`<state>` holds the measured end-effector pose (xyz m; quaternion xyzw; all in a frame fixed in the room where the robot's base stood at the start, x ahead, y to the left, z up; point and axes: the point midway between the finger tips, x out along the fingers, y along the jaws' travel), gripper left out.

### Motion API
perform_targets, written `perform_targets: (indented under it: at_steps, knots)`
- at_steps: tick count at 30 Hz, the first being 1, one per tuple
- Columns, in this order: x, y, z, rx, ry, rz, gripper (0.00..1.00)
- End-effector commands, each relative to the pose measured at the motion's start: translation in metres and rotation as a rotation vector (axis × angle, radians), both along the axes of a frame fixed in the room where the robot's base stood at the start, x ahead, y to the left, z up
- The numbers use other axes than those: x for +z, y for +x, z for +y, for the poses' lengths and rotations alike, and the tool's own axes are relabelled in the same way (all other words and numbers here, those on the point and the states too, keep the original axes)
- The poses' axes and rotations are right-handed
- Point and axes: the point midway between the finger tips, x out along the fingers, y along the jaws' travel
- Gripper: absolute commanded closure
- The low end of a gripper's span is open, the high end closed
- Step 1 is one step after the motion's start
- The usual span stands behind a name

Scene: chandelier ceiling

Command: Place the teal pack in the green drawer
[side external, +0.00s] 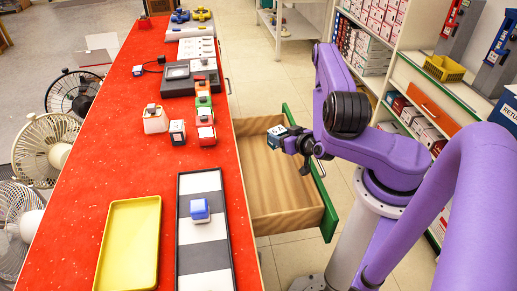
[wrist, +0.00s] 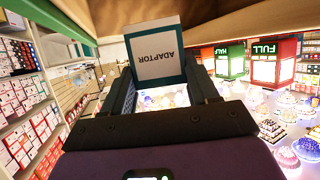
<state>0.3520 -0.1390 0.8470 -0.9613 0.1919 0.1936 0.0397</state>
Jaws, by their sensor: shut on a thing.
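The teal pack (side external: 277,131) is a small box with a white face and teal edges. In the wrist view the pack (wrist: 157,54) shows the word ADAPTOR, upside down. My gripper (side external: 287,140) is shut on it, and in the wrist view the gripper (wrist: 167,88) has a finger on each side of it. The green drawer (side external: 277,198) stands open, with a bare wooden inside and a green front.
The red counter (side external: 150,190) bears a yellow tray (side external: 130,245), a striped board with a blue-and-white block (side external: 199,210), and several small boxes near the drawer (side external: 205,118). Shelves (side external: 370,45) stand behind my arm. The visible drawer floor is clear.

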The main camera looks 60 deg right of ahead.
Motion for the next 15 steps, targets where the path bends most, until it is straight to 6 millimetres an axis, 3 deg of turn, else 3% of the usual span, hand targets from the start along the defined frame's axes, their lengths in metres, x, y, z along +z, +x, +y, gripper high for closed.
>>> perform_targets:
  at_steps: [15]
  knots:
    - [-0.011, 0.024, -0.009, 0.005, -0.005, -0.002, 0.72]
